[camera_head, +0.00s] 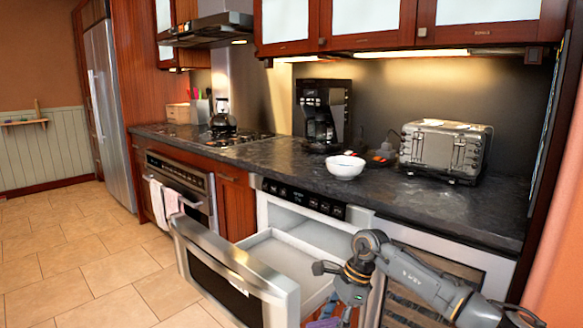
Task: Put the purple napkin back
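A small patch of purple, likely the purple napkin (322,323), shows at the bottom edge, just below my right gripper (335,310). Most of it is cut off by the frame. My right arm comes in from the right, and the gripper points down beside the right end of the open microwave drawer (290,248). The fingers are small and partly cut off, so I cannot tell whether they are shut on the purple patch. The drawer is pulled out and its visible inside looks empty. My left gripper is not in view.
On the dark counter (270,150) stand a white bowl (345,166), a coffee maker (322,115) and a toaster (443,148). A stove with a kettle (222,117) is farther left. Two towels (163,200) hang on the oven handle. The tiled floor (90,260) at left is clear.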

